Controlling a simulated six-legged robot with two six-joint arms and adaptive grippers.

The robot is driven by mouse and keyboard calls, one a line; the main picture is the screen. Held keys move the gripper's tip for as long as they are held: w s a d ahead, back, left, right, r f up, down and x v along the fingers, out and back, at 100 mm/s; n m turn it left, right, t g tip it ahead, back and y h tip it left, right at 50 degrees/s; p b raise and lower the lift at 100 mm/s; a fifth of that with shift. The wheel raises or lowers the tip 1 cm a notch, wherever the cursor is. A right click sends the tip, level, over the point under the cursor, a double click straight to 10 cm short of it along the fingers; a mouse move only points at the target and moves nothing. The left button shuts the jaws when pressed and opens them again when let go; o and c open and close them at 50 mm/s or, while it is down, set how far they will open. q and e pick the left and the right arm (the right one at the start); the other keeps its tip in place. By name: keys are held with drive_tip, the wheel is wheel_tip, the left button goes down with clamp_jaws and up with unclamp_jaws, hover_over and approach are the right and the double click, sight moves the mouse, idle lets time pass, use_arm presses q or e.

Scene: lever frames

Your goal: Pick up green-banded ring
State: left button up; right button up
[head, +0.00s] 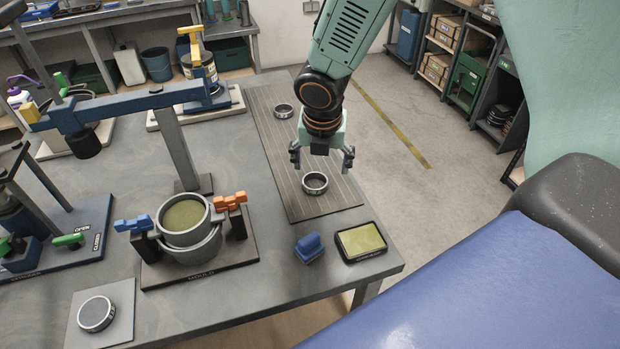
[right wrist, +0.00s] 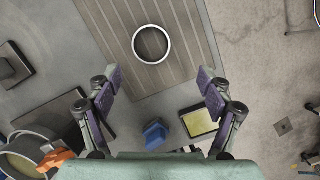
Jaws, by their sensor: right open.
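A dark ring with a pale rim (head: 315,191) lies flat on the ribbed mat (head: 335,208), near its front end. In the right wrist view the same ring (right wrist: 152,61) shows as a pale hoop, ahead of the fingertips. A second similar ring (head: 284,111) lies farther back on the mat. A third (head: 96,314) lies on a grey plate at the front left. No green band can be made out on any ring. My right gripper (head: 321,160) is open and empty, pointing down above the front mat ring, apart from it. My left gripper is out of view.
A blue block (head: 309,247) and a yellow-green pad in a black tray (head: 361,241) stand near the table's front right corner. A mould with a grey pot (head: 190,245) and a blue lever frame (head: 130,105) stand to the left. Floor is clear to the right.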

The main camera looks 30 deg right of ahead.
sight(315, 185)
drive_tip(key=shift+w+a+r+n, duration=0.3)
drive_tip(key=shift+w+a+r, duration=0.05)
drive_tip(key=shift+w+r, duration=0.1)
drive_tip(key=shift+w+a+f, duration=0.1)
drive_tip(key=shift+w+f, duration=0.05)
drive_tip(key=shift+f, duration=0.1)
drive_tip(key=f, duration=0.1)
drive_tip(key=d+f, duration=0.1)
drive_tip(key=b, duration=0.1)
drive_tip(key=shift+w+d+f, duration=0.15)
drive_tip(key=shift+w+f, duration=0.1)
drive_tip(key=shift+f, duration=0.15)
drive_tip(key=f, duration=0.1)
drive_tip(key=f+b, duration=0.1)
drive_tip(key=w+f, duration=0.1)
drive_tip(key=f, duration=0.1)
drive_tip(key=shift+a+b, duration=0.3)
drive_tip(key=shift+a, duration=0.05)
drive_tip(key=shift+w+d+f, duration=0.1)
drive_tip(key=shift+f, duration=0.2)
drive_tip(key=shift+d, duration=0.3)
drive_tip(key=shift+a, duration=0.1)
drive_tip(key=shift+c, duration=0.9)
drive_tip(key=shift+a+r, duration=0.1)
drive_tip(key=shift+a, duration=0.05)
drive_tip(key=c, duration=0.3)
drive_tip(key=shift+d, duration=0.2)
drive_tip(key=c, duration=0.7)
drive_tip(key=shift+a, duration=0.1)
drive_tip(key=shift+c, duration=0.7)
